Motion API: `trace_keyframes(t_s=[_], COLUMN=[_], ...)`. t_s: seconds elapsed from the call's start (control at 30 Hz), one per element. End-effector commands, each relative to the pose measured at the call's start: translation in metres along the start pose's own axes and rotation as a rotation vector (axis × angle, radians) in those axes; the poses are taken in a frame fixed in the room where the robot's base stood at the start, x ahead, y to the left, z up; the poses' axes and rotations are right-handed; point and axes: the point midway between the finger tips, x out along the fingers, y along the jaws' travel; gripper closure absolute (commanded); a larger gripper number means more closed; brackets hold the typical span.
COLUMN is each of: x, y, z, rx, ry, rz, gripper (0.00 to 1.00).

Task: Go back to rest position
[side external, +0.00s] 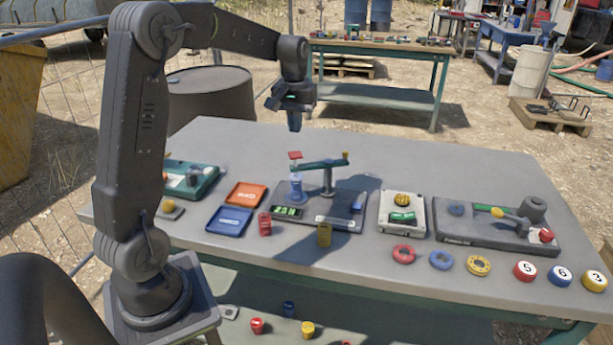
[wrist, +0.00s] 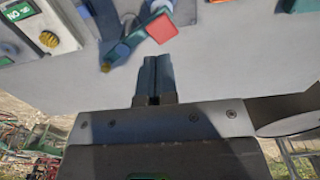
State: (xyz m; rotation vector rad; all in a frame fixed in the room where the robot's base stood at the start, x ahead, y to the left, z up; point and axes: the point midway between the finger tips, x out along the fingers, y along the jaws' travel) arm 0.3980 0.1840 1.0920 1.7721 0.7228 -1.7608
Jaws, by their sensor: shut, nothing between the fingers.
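My gripper (side external: 294,122) hangs in the air above the back edge of the grey table (side external: 400,170), fingers pointing down. It is behind and above the balance device (side external: 325,180) in the side view. Its fingers are shut together and hold nothing. In the wrist view my gripper (wrist: 153,62) also shows closed, with bare table surface beyond the tips. The balance device's red plate (wrist: 160,28) is just beyond the fingertips there, apart from them.
An orange tray (side external: 246,194) and a blue tray (side external: 229,221) lie left of the balance. A switch box (side external: 402,213) and a lever board (side external: 480,225) are right. A dark barrel (side external: 210,95) stands behind the table.

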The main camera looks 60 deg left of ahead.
Motion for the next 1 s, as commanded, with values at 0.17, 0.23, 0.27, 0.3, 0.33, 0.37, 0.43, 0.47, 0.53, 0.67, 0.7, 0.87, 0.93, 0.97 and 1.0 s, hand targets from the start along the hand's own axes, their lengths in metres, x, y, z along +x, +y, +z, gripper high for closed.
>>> trace_keyframes(t_s=[0.17, 0.23, 0.27, 0.3, 0.33, 0.37, 0.43, 0.47, 0.53, 0.67, 0.7, 0.87, 0.93, 0.97, 1.0], x=[-0.026, -0.038, -0.043, -0.048, -0.051, -0.053, -0.057, -0.057, -0.057, -0.049, -0.046, -0.036, -0.033, -0.033, -0.032], y=[0.023, 0.034, 0.037, 0.042, 0.044, 0.046, 0.048, 0.048, 0.047, 0.041, 0.039, 0.031, 0.030, 0.030, 0.029], z=[0.046, 0.076, 0.090, 0.109, 0.123, 0.136, 0.168, 0.181, 0.211, 0.257, 0.268, 0.295, 0.300, 0.301, 0.302], rx=[0.115, 0.188, 0.221, 0.264, 0.297, 0.329, 0.405, 0.436, 0.510, 0.629, 0.660, 0.739, 0.755, 0.759, 0.762], ry=[0.071, 0.116, 0.135, 0.161, 0.180, 0.200, 0.245, 0.263, 0.308, 0.381, 0.399, 0.448, 0.458, 0.460, 0.461], rz=[0.020, 0.034, 0.040, 0.049, 0.056, 0.064, 0.082, 0.090, 0.111, 0.147, 0.157, 0.185, 0.190, 0.192, 0.192], gripper=[1.00, 1.00, 1.00, 1.00, 1.00, 1.00, 1.00, 1.00, 1.00, 1.00, 1.00, 1.00, 1.00, 1.00, 1.00])
